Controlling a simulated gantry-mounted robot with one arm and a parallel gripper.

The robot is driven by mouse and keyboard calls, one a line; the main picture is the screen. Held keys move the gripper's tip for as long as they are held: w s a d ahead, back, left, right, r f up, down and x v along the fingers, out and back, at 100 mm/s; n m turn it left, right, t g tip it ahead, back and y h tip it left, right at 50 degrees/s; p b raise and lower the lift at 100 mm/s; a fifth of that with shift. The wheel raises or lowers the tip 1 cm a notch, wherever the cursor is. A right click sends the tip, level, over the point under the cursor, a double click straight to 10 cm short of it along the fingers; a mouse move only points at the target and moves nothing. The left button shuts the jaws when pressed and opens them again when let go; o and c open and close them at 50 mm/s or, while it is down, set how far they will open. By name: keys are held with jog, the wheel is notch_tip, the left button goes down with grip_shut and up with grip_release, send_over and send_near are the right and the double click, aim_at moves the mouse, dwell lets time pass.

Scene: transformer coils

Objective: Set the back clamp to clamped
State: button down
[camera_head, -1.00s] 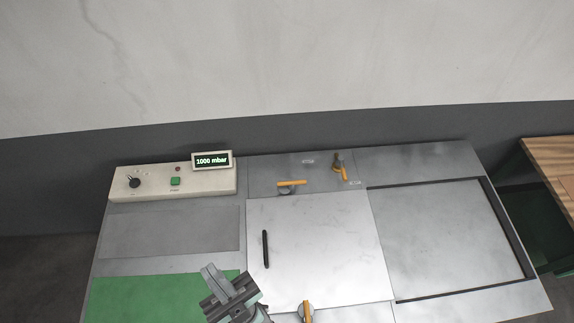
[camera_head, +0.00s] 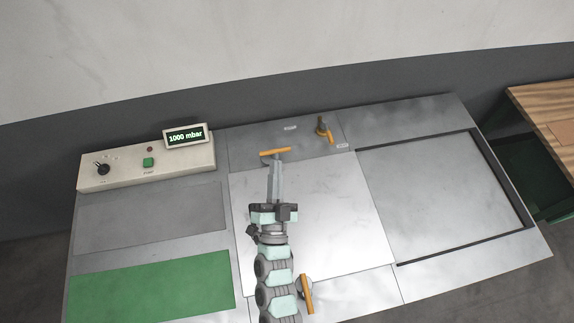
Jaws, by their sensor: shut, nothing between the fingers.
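The back clamp (camera_head: 283,151) has an orange handle on a grey base at the far edge of the pale square lid (camera_head: 340,190). Its handle lies roughly left to right, along the lid's edge. My gripper (camera_head: 276,166) is over the lid, shut and empty, with its fingertips just on the near side of the back clamp. The fingertips overlap the clamp base in the picture, and I cannot tell whether they touch it. My arm hides the lid's black handle.
A second orange-handled clamp (camera_head: 308,294) is at the lid's near edge, right of my arm. An orange-handled valve (camera_head: 323,128) stands behind the lid. A control box (camera_head: 125,168) with a display reading 1000 mbar (camera_head: 186,136) is at the left. A framed recess (camera_head: 440,195) lies at the right.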

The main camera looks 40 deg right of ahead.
aim_at(285, 151)
jog(key=d+f+m+g+y+b, duration=0.1)
jog(key=d+f+m+y+b, duration=0.1)
jog(key=f, duration=0.5)
jog(key=d+f+m+g+y+b, duration=0.1)
jog(key=d+f+b, duration=0.3)
jog(key=f, duration=0.4)
jog(key=d+f+m+g+y+b, duration=0.2)
jog(key=d+f+m+b, duration=0.1)
jog(key=f, duration=0.5)
jog(key=shift+s+m+y, duration=0.1)
jog(key=shift+m+y, duration=0.3)
jog(key=shift+m, duration=0.1)
jog(key=shift+w+a+f+m+t+y+b, duration=0.3)
jog(key=shift+m+t+y+b, duration=0.1)
jog(key=shift+y+b, duration=0.4)
jog(key=shift+w+a+r, duration=0.1)
jog(key=shift+r, duration=0.05)
jog(key=x, duration=1.4)
jog(key=shift+a, duration=0.15)
jog(key=shift+w+t+y+b, duration=0.2)
jog(key=shift+t+y+b, duration=0.1)
jog(key=shift+y+b, duration=0.15)
